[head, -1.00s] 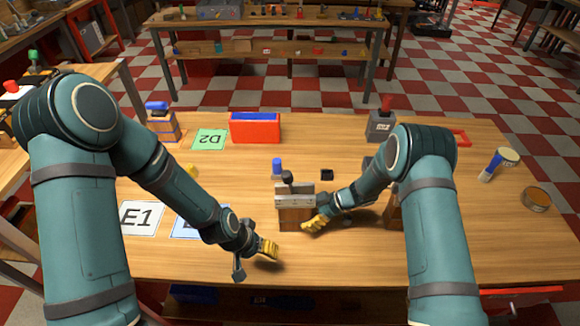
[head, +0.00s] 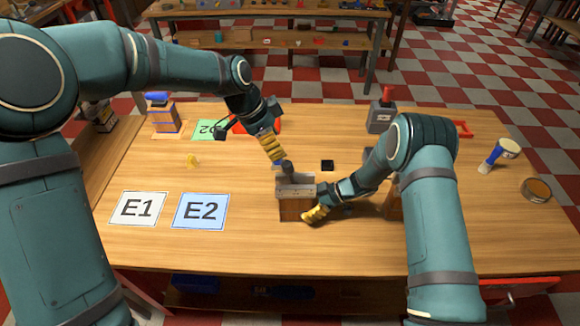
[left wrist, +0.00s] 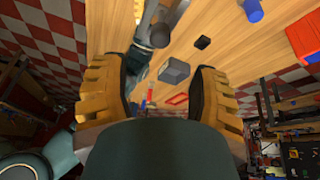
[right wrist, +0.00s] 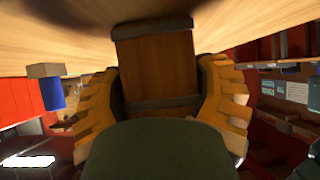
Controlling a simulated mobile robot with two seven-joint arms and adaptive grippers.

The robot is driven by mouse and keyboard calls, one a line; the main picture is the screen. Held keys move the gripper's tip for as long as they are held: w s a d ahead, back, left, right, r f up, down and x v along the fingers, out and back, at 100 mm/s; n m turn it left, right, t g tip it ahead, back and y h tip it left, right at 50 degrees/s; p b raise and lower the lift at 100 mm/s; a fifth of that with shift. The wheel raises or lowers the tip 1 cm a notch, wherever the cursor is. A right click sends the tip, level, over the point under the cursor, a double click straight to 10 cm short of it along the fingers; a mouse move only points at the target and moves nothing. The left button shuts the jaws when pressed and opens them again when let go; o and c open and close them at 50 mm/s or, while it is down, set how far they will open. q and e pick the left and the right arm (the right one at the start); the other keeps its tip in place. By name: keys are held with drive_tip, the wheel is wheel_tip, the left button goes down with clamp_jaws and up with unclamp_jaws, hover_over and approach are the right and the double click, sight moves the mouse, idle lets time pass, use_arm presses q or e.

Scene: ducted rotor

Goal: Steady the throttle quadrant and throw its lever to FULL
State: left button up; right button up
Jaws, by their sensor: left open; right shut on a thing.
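The throttle quadrant (head: 294,209) is a small wooden block with a grey slotted top plate, upright on the table. Its lever ends in a dark knob (head: 287,168) above the plate. My right gripper (head: 316,214) is shut on the block's right side; in the right wrist view the wooden body (right wrist: 155,65) sits between its yellow fingers. My left gripper (head: 271,150) is open, pointing down just above and left of the knob, apparently apart from it. In the left wrist view the quadrant's grey plate (left wrist: 176,18) shows at the top. The scale marks are unreadable.
A small black block (head: 327,165) lies behind the quadrant. A grey box with a red-knobbed lever (head: 381,118) stands farther back right. Cards E1 (head: 137,209) and E2 (head: 201,211) lie on the left. The table's front is clear.

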sight(287, 163)
use_arm(q)
drive_tip(key=x, duration=1)
drive_tip(key=shift+f, duration=0.15)
drive_tip(key=shift+c, duration=0.2)
drive_tip(key=shift+s, duration=0.1)
clamp_jaws()
